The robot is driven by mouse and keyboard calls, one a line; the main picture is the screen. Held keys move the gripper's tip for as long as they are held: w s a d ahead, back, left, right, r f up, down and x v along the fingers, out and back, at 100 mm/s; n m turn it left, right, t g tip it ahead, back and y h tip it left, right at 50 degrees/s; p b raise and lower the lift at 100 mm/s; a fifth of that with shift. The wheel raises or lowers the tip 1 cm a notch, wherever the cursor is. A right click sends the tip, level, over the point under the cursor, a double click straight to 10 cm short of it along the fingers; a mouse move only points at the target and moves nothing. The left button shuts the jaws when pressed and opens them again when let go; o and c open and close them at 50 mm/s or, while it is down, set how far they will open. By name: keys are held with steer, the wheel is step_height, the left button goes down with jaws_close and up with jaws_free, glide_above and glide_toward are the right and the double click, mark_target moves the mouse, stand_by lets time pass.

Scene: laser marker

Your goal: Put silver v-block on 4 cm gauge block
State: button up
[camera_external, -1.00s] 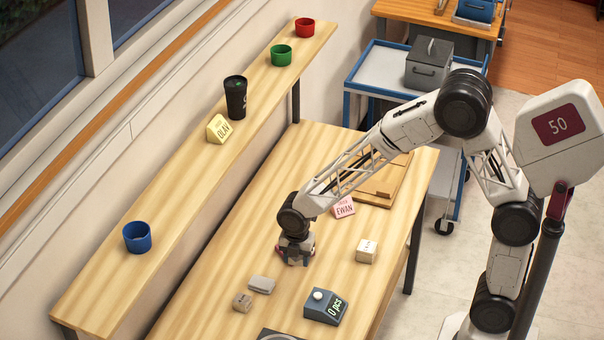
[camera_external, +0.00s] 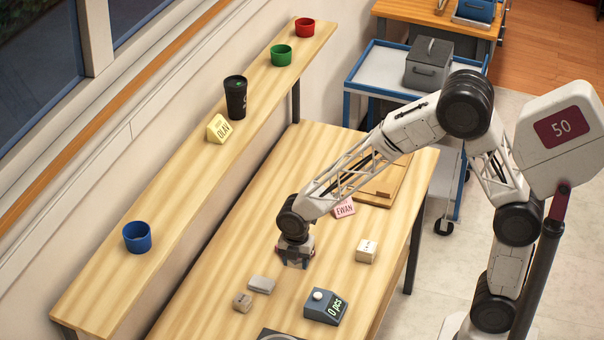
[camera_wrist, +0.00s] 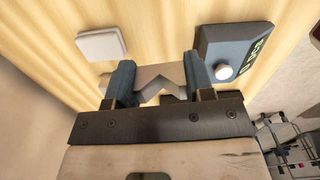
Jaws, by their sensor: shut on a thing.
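My gripper (camera_wrist: 160,80) is shut on the silver v-block (camera_wrist: 160,73), a grey piece with a V-shaped notch, held between the two blue fingers in the wrist view. In the external view my gripper (camera_external: 295,262) is over the middle of the table, and the v-block is hardly visible there. A flat light-grey block (camera_external: 261,284) lies to its lower left; it also shows in the wrist view (camera_wrist: 101,44). A small beige labelled block (camera_external: 242,302) lies beside it. A cream labelled block (camera_external: 367,251) stands to the right. The labels are too small to read, so I cannot tell which is the 4 cm gauge block.
A grey-blue counter (camera_external: 325,307) reading "0 pcs" stands below right of my gripper. A pink EWAN name sign (camera_external: 344,208) and a wooden board (camera_external: 378,190) lie behind. A shelf holds cups and a yellow sign (camera_external: 219,129). The table's left part is clear.

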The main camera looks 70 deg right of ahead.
steer(key=s+a, duration=0.3)
steer(key=a, duration=0.6)
steer(key=shift+s+a+f+m, duration=0.2)
steer(key=shift+a+f+m, duration=0.05)
steer(key=shift+f+m, duration=0.15)
glide_above(243, 297)
steer(key=shift+f, duration=0.7)
stand_by(0.3)
steer(key=shift+f, duration=1.75)
steer(key=o, duration=0.9)
steer(key=shift+f, duration=0.1)
